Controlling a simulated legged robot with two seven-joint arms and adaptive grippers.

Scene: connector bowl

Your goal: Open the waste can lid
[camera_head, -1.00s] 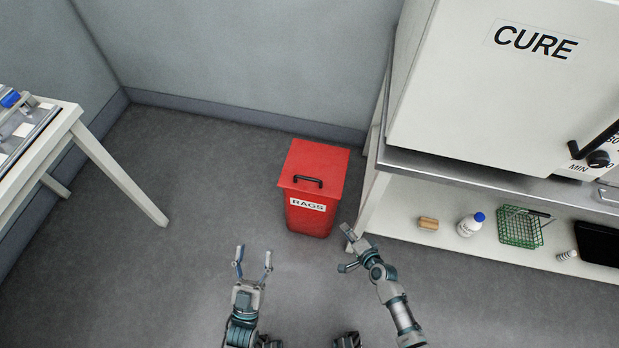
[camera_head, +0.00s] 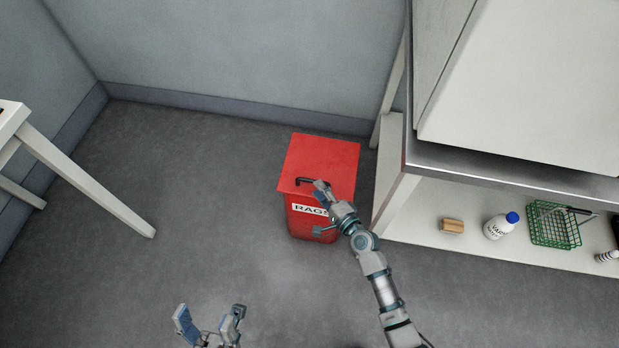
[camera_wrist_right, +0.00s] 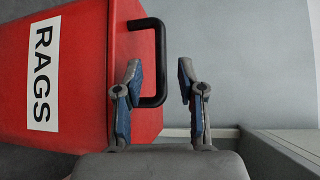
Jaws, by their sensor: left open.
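The red waste can (camera_head: 300,222) stands on the floor with its flat red lid (camera_head: 325,160) closed. It carries a white RAGS label, which also shows in the right wrist view (camera_wrist_right: 41,75). A black handle (camera_head: 303,181) is on the lid's front part; it also shows in the right wrist view (camera_wrist_right: 160,65). My right gripper (camera_head: 318,209) is at the can's front right. In the right wrist view it is open (camera_wrist_right: 158,92), with one end of the handle between its fingers. Contact cannot be told. My left gripper (camera_head: 210,318) is open and empty, low in front of the can.
A white bench (camera_head: 420,215) stands close to the can's right, its lower shelf holding a brush-like block (camera_head: 452,226), a bottle (camera_head: 500,226) and a green basket (camera_head: 555,224). A table leg (camera_head: 95,188) is at left. The floor between is clear.

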